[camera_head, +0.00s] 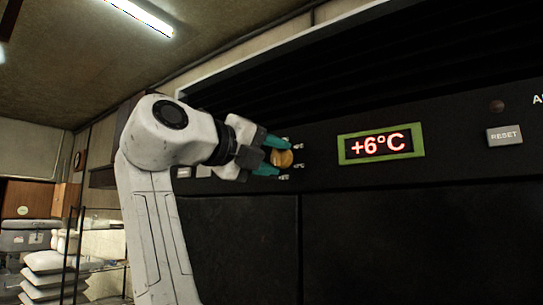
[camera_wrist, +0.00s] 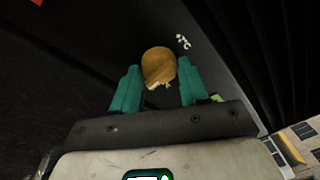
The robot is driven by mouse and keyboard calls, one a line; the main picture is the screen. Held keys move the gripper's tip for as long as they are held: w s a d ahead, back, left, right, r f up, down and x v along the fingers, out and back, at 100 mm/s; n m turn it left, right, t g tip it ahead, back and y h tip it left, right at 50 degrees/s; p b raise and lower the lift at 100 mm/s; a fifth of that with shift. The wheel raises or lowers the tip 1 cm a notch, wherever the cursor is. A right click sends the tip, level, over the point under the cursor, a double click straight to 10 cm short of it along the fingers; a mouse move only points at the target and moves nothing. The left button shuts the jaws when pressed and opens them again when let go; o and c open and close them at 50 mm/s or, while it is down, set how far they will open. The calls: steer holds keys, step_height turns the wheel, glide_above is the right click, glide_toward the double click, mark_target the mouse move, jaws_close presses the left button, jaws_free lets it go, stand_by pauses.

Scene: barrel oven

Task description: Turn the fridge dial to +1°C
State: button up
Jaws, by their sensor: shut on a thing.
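The fridge dial (camera_head: 283,158) is a round, brass-coloured knob on the black front panel, left of the display. My gripper (camera_head: 271,156) reaches it from the left, with one teal finger above and one below, and is shut on it. In the wrist view the dial (camera_wrist: 158,66) sits between the two teal fingertips (camera_wrist: 158,78). The display (camera_head: 381,145) has a green frame and reads +6°C in red. Small white temperature marks (camera_head: 298,146) surround the dial; most are hidden or too small to read.
A grey RESET button (camera_head: 505,135) and a dark round light (camera_head: 497,106) are on the panel at the right. Dark slats (camera_head: 400,75) run above the panel. White sacks (camera_head: 48,262) are stacked at the far left.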

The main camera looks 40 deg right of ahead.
steer(key=shift+f, duration=0.2)
stand_by(0.4)
steer(key=o, duration=1)
steer(key=shift+r, duration=0.1)
steer(key=a+b, duration=0.1)
steer(key=a, duration=0.2)
steer(key=a+b, duration=0.1)
steer(key=a, duration=0.6)
steer(key=shift+s+a+b, duration=0.25)
steer(key=shift+a+b, duration=0.15)
